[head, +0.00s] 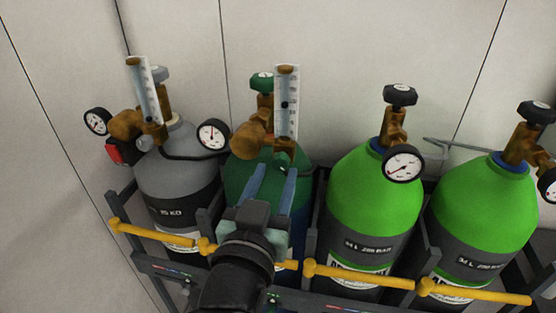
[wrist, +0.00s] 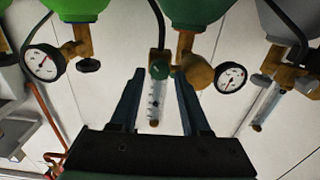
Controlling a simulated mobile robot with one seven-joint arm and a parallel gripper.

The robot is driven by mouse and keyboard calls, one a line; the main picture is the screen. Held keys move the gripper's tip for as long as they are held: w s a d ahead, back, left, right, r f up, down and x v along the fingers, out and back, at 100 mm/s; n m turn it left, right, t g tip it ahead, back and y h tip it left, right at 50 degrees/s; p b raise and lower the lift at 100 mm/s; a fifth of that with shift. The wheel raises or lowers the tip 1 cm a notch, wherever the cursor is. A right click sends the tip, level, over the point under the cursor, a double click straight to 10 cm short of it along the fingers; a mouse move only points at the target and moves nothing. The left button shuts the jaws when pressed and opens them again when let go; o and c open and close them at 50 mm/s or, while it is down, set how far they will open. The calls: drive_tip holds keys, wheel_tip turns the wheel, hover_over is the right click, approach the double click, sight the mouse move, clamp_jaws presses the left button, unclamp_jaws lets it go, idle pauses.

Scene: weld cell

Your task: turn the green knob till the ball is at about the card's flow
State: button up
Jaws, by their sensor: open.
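The green knob (wrist: 160,70) sits at the base of a clear flow tube (head: 287,95) on the dark green cylinder (head: 240,178). In the head view the knob (head: 284,159) shows only small, just past my fingertips. A dark ball (head: 285,105) is around the middle of the tube's scale; the numbers are too small to read. My gripper (head: 275,168) is open and empty. In the wrist view, which is upside down, the knob appears between the fingertips of my gripper (wrist: 159,76); I cannot tell whether they touch it. I cannot make out the card.
A grey cylinder (head: 172,170) with its own flow tube (head: 149,90) stands left. Bright green cylinders (head: 372,195) with gauges (head: 403,163) stand right. Yellow bars (head: 358,275) run across the rack's front. A brown regulator and gauge (wrist: 230,77) crowd the knob. A pale wall is behind.

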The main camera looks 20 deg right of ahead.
sight(281, 160)
drive_tip(key=shift+x, duration=1.4)
clamp_jaws()
